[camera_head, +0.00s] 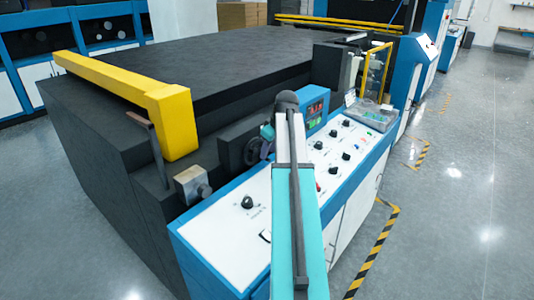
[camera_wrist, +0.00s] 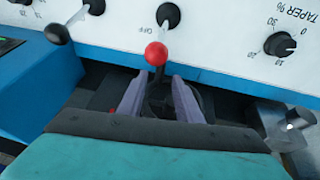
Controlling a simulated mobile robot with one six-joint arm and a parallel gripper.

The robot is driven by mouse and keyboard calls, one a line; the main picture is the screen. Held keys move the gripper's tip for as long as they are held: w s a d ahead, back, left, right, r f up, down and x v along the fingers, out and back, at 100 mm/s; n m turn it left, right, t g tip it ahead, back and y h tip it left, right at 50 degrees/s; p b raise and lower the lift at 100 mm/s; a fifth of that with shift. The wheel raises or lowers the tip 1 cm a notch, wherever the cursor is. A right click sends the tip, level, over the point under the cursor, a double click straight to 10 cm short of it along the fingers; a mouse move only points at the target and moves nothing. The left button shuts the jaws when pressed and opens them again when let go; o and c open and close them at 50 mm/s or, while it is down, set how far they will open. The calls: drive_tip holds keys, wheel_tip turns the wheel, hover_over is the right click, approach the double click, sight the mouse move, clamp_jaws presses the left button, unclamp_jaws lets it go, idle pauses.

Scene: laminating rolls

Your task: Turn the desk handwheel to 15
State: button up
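The desk handwheel (camera_head: 252,151) is a dark wheel on the near side of the black machine body, beside the blue display box. It is partly hidden by my arm in the head view. In the wrist view part of a dark round shape, apparently the handwheel (camera_wrist: 159,101), shows between and behind my fingers. My gripper (camera_wrist: 159,79) has its two grey-purple fingers apart, one on each side of this shape. I cannot tell whether they touch it. No handwheel scale or reading is legible.
A red ball-ended lever (camera_wrist: 156,54) stands just beyond my fingertips. A black ball lever (camera_wrist: 57,33) and a TAPER % knob (camera_wrist: 280,44) are on the white panel. A metal block with a knob (camera_head: 193,186) sits left of the wheel.

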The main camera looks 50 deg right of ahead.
sight(259, 154)
drive_tip(key=shift+x, duration=1.35)
clamp_jaws()
